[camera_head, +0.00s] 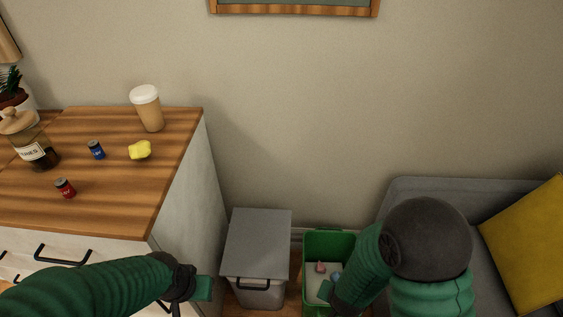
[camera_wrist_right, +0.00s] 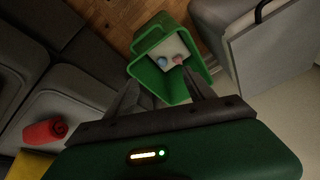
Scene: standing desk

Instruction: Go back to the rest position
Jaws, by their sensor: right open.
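My right gripper (camera_wrist_right: 163,88) is open in the right wrist view, its two dark fingers spread apart with nothing between them. It points toward a green bin (camera_wrist_right: 143,70), which holds a small pink thing (camera_wrist_right: 178,60) and a small blue thing (camera_wrist_right: 162,62). In the head view my right arm reaches down over the front right of the green bin (camera_head: 315,240) and hides part of it. My left gripper (camera_head: 190,288) is at the lower left in front of the cabinet; its fingers are not clear.
A wooden-topped cabinet (camera_head: 110,195) on the left bears a paper cup (camera_head: 150,112), yellow lump (camera_head: 140,150), blue can (camera_head: 96,150), red can (camera_head: 65,188) and jar (camera_head: 36,152). A lidded grey bin (camera_head: 257,245) stands beside the green bin. A grey sofa (camera_head: 440,187) is right.

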